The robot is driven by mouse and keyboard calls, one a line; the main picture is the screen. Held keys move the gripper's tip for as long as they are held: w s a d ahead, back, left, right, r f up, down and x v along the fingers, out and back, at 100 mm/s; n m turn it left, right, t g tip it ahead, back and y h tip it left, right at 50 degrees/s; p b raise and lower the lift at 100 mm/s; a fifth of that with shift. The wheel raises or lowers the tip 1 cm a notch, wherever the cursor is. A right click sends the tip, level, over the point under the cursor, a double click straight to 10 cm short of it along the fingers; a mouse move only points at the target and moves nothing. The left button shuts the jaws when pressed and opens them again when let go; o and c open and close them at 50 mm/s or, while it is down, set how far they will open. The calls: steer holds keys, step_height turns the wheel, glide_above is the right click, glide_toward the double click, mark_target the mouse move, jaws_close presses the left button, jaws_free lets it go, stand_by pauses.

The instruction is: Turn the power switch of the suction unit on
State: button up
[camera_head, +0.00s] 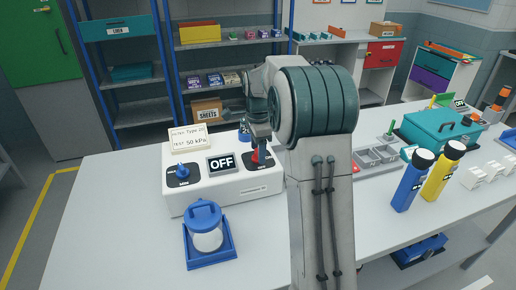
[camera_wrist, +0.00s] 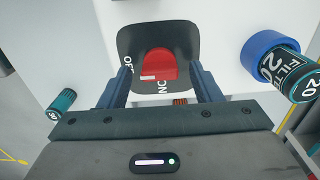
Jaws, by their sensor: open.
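The suction unit (camera_head: 222,190) is a white box on the table, with a display (camera_head: 222,163) that reads OFF. A blue knob (camera_head: 182,171) sits on its left side. The red power switch (camera_wrist: 160,65) is a rotary knob on a dark plate with OFF and partly hidden ON lettering, seen in the wrist view. In the head view only part of the red switch (camera_head: 262,157) shows below my gripper. My gripper (camera_wrist: 161,85) is open, with one finger on each side of the switch's near end. I cannot tell whether the fingers touch it.
A blue-ringed filter cylinder (camera_wrist: 275,60) is close to the right of my gripper. A lidded jar (camera_head: 206,228) stands in a blue holder in front of the unit.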

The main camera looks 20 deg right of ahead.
steer(key=shift+f, duration=0.15)
steer(key=c, duration=1)
